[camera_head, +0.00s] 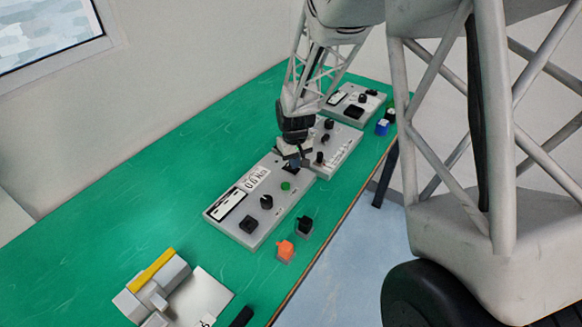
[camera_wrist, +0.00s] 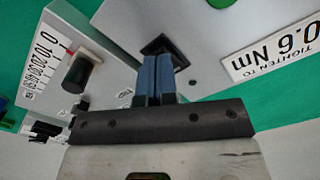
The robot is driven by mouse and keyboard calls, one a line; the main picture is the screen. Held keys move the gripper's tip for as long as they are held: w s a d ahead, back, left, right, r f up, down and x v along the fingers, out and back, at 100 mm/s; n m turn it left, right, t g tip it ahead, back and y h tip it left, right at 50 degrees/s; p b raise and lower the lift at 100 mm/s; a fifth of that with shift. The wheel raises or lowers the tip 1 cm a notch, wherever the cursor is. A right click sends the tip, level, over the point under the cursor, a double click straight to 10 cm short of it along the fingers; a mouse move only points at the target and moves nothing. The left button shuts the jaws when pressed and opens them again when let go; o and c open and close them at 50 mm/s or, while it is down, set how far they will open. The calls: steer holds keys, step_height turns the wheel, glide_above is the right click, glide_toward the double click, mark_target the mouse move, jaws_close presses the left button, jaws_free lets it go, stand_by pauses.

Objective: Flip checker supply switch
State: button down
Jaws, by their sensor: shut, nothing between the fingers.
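A grey control box (camera_head: 230,221) stands on the green table. It bears a black square switch plate (camera_head: 290,168) at its far end, which also shows in the wrist view (camera_wrist: 158,43). I cannot read a name that marks it as the checker supply switch. My gripper (camera_head: 297,161) is shut and empty, right over that plate.
The box also has a green button (camera_head: 285,186), a black knob (camera_head: 266,202) and a "TIGHTEN TO 0.6 Nm" label (camera_wrist: 275,58). A second box with a scaled dial (camera_wrist: 82,74) stands close beside it. Orange (camera_head: 285,250) and black (camera_head: 304,226) blocks lie near the table edge.

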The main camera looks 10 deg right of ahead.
steer(key=shift+f, duration=0.3)
stand_by(0.4)
steer(key=shift+r, duration=3.5)
